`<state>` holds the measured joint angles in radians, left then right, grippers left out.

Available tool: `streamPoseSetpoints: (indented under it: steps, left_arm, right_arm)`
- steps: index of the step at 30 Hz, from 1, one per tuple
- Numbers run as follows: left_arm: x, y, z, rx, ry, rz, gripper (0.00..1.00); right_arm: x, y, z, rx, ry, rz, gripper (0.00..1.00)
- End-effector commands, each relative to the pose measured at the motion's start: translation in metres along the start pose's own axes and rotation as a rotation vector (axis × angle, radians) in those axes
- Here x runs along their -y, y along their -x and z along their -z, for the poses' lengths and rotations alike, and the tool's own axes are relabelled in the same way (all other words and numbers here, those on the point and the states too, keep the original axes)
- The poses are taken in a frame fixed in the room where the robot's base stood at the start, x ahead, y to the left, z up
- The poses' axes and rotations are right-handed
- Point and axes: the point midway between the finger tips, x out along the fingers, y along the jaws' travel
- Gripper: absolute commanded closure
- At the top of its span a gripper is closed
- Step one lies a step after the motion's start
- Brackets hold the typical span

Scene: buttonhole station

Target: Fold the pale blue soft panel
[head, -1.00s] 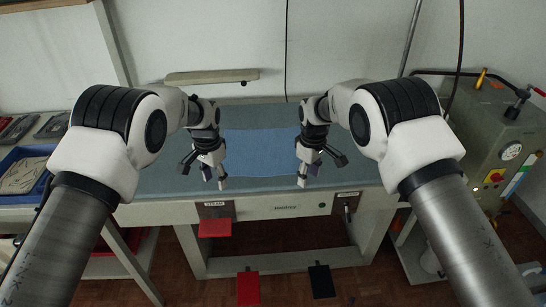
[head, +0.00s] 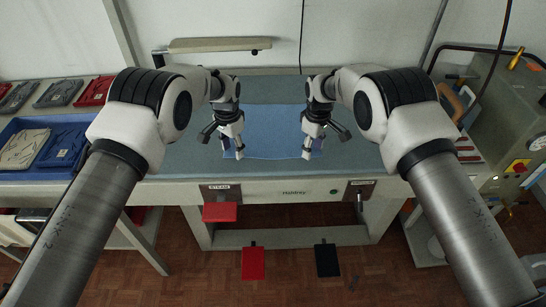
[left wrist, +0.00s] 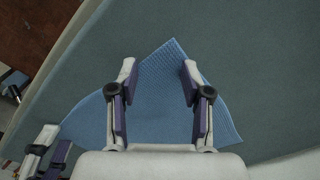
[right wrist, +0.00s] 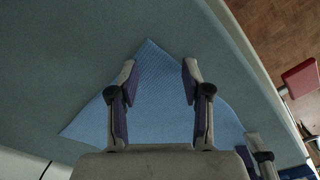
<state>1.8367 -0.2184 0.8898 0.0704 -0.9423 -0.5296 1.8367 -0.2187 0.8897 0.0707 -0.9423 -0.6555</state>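The pale blue soft panel (head: 268,128) lies spread and apparently flat on the grey-green table top (head: 190,155). My left gripper (head: 239,153) is over its front left corner, my right gripper (head: 307,152) over its front right corner. In the left wrist view a panel corner (left wrist: 172,52) points up between and just past the open fingers (left wrist: 159,70). In the right wrist view another corner (right wrist: 150,52) shows likewise between the open fingers (right wrist: 158,70). Neither gripper holds cloth. The exact gap between fingertips and panel cannot be told.
A blue tray (head: 15,130) with folded pieces stands at the left. A padded arm (head: 220,44) is behind the table. A grey machine (head: 510,110) stands at the right. A red plate (head: 220,212) juts from the table front. Table top around the panel is clear.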

Motion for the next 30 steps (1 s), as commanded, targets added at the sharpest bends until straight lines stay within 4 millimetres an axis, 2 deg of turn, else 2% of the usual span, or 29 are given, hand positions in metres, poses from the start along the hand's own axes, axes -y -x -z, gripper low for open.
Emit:
streamPoseSetpoints:
  steps: [8,15,16,30]
  left_arm:
    - [-0.0001,-0.0071,0.0001,0.0,0.0,0.0,0.54]
    - [-0.0004,-0.0063,-0.0004,0.001,0.0,-0.001,0.96]
    - [-0.0005,-0.0067,-0.0005,0.001,0.0,-0.001,1.0]
    - [-0.0006,-0.0078,-0.0013,0.004,0.0,-0.002,1.0]
  right_arm:
    - [0.0,-0.007,0.0,0.0,0.0,0.0,0.54]
    - [0.0004,-0.0061,-0.0004,0.001,0.0,0.001,0.96]
    - [0.0004,-0.0065,-0.0005,0.001,0.0,0.001,1.0]
    - [0.0004,-0.0075,-0.0011,0.003,0.0,0.002,1.0]
